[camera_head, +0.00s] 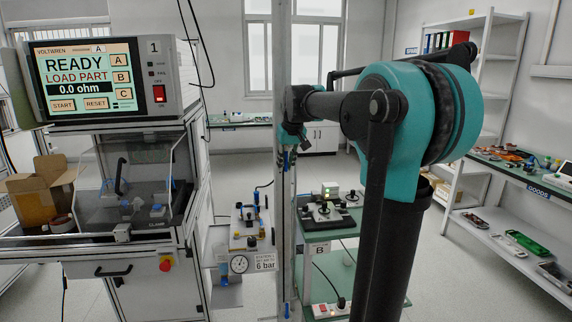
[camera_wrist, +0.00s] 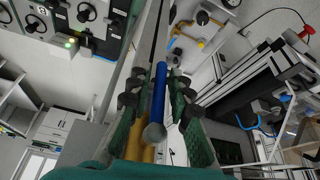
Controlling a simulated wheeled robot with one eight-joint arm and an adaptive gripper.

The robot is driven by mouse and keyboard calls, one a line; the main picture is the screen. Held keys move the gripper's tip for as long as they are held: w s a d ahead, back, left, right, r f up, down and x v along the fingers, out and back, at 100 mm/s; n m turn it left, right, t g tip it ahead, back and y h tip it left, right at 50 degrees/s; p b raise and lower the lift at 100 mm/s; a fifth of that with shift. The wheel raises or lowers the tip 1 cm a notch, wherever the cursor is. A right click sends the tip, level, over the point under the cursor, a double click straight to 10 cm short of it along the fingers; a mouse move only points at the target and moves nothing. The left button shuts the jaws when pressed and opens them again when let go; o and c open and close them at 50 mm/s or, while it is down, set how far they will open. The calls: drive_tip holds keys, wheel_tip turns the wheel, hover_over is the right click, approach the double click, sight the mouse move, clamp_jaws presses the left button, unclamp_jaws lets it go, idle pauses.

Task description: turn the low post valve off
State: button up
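In the wrist view a blue lever (camera_wrist: 158,95) with a grey rounded end lies lengthwise between the two dark-padded fingers of my gripper (camera_wrist: 157,84). The fingers stand apart on either side of it, with a gap visible. A brass-coloured part (camera_wrist: 139,137) shows below the lever, partly covered by a finger. In the head view my gripper (camera_head: 291,138) is at the upright metal post (camera_head: 281,75), with a small blue piece (camera_head: 285,161) just below it. Another small blue piece (camera_head: 287,310) shows low on the post.
A test bench with a READY screen (camera_head: 83,79) stands left. A pressure gauge (camera_head: 239,264) sits beside a "6 bar" label (camera_head: 265,262). A green-topped trolley (camera_head: 342,228) stands right of the post. Shelves (camera_head: 530,245) line the right wall. My arm hides part of the middle.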

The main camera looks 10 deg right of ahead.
drive_tip(key=shift+c, duration=0.2)
clamp_jaws()
idle(0.3)
drive_tip(key=d+r+n+t+h, duration=0.2)
drive_tip(key=d+r+n+h, duration=0.2)
drive_tip(key=h, duration=1.2)
drive_tip(key=shift+d+r+h, duration=0.4)
drive_tip(key=shift+d+r, duration=0.15)
drive_tip(key=shift+r, duration=0.05)
idle(0.3)
